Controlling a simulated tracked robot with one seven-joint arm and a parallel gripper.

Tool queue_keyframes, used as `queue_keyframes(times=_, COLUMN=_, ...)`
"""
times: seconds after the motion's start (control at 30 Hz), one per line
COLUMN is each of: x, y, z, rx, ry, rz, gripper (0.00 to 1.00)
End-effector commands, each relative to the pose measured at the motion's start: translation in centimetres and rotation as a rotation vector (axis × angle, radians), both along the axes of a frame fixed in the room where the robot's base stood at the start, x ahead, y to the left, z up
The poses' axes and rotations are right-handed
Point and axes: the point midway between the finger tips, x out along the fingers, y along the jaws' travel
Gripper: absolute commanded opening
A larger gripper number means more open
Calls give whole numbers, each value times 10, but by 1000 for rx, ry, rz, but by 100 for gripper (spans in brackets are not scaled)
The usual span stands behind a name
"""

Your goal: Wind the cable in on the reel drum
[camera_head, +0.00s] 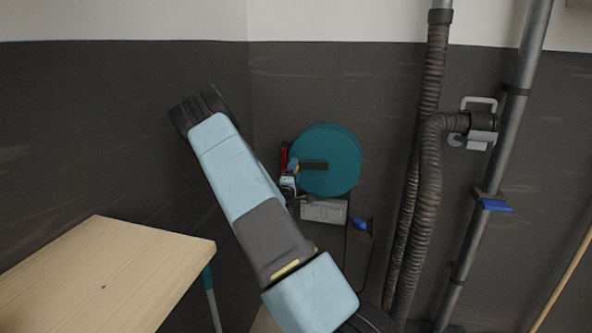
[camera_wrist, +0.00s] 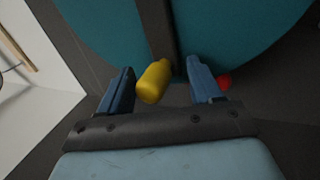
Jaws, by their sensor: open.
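The teal reel drum (camera_head: 340,145) is on the dark wall, with a dark crank bar (camera_head: 317,166) across its face. The drum also fills the top of the wrist view (camera_wrist: 100,35), where the crank bar (camera_wrist: 157,28) runs down to a yellow handle (camera_wrist: 154,82). My gripper (camera_wrist: 159,75) is open, with one blue finger on each side of the handle. The handle looks nearer the left finger; whether they touch I cannot tell. In the head view my gripper (camera_head: 292,170) is small and partly hidden by my arm. I cannot make out the cable clearly.
A red part (camera_wrist: 223,82) is just right of the right finger. Below the drum are a grey box (camera_head: 323,211) and a blue piece (camera_head: 361,224). Ribbed hoses (camera_head: 429,170) and a metal pipe (camera_head: 508,150) stand right. A wooden tabletop (camera_head: 105,270) is at lower left.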

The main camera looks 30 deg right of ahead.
Motion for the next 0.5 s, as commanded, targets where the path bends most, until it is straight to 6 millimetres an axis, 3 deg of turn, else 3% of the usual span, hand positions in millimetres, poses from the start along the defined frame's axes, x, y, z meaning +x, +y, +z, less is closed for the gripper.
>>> queue_keyframes(times=0.17, x=-1, y=-1, z=-7, rx=-1, ry=2, rz=0, gripper=64)
queue_keyframes(times=0.5, x=-10, y=-9, z=-43, rx=0, ry=2, rz=-2, gripper=64)
